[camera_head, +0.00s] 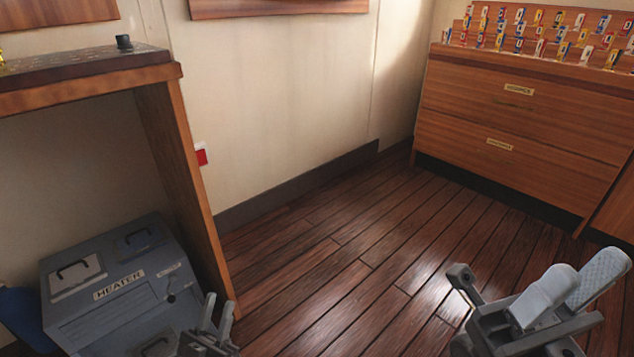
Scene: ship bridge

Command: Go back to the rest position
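My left gripper (219,301) shows at the bottom, left of centre, in front of the right side of a grey heater. Its two thin fingers point up with a gap between them, and nothing is seen in them. My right gripper (588,272) is at the bottom right, larger and closer to the camera, over the wooden floor. Its two pale padded fingers point up and to the right, their tips apart, with no object seen between them. Most of both arms lies outside the picture.
The grey heater (118,294) stands under a wooden desk (185,170) at the left. A wooden drawer cabinet (518,130) with several small coloured flags or tags on top stands at the back right. The plank floor (345,265) between them is clear. A red wall box (201,154) is beside the desk.

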